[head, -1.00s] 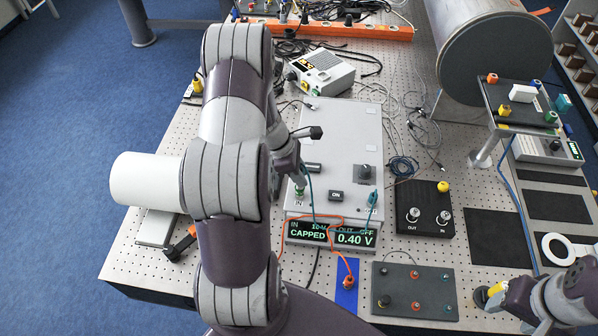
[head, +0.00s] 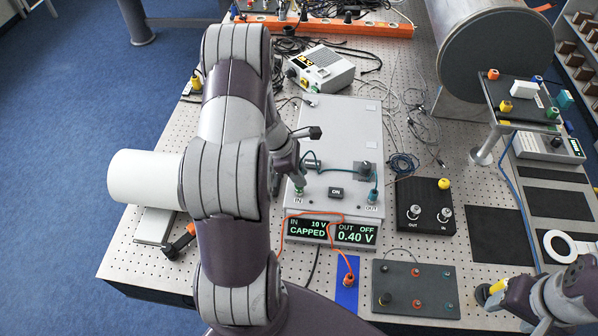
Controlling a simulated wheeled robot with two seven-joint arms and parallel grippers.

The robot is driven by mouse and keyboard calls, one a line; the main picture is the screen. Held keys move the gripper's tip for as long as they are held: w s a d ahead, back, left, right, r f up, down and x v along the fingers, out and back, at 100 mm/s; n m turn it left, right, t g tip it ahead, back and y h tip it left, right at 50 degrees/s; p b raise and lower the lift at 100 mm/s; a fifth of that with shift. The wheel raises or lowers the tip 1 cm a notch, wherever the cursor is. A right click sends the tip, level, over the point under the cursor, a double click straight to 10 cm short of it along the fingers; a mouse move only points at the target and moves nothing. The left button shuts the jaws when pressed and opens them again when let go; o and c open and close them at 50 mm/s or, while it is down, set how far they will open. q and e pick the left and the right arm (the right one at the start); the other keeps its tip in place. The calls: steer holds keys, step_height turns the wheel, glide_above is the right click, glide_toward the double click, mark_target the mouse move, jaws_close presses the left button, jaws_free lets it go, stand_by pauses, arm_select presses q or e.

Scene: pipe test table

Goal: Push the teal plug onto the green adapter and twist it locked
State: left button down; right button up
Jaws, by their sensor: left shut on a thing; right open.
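The green adapter (head: 299,192) stands at the IN port of the grey instrument box. My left gripper (head: 298,180) is shut directly above it, on what appears to be the teal plug; the plug is mostly hidden by the fingers. I cannot tell how far it sits on the adapter or whether it is locked. A teal cable (head: 336,170) runs from there across the box top to a teal end (head: 373,194) at the OUT port. The display (head: 331,232) reads IN 10 V CAPPED, OUT OFF 0.40 V. My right gripper (head: 492,291) is open at the lower right.
An orange cable (head: 343,256) reaches a red plug on a blue strip. A raised rack (head: 521,118) holds coloured caps. A grey drum (head: 494,55) stands behind.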

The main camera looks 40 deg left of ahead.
arm_select(q)
steer(key=shift+f+b, duration=0.55)
steer(key=shift+f, duration=0.15)
steer(key=shift+r+m+p, duration=0.2)
steer(key=shift+m+p, duration=0.2)
steer(key=shift+p, duration=0.05)
steer(key=shift+m+g+h+p, duration=0.3)
steer(key=shift+m+g+p, duration=0.15)
steer(key=shift+m, duration=0.65)
steer(key=shift+f+m+g, duration=0.25)
steer(key=shift+m+g, duration=0.2)
steer(key=shift+m, duration=0.65)
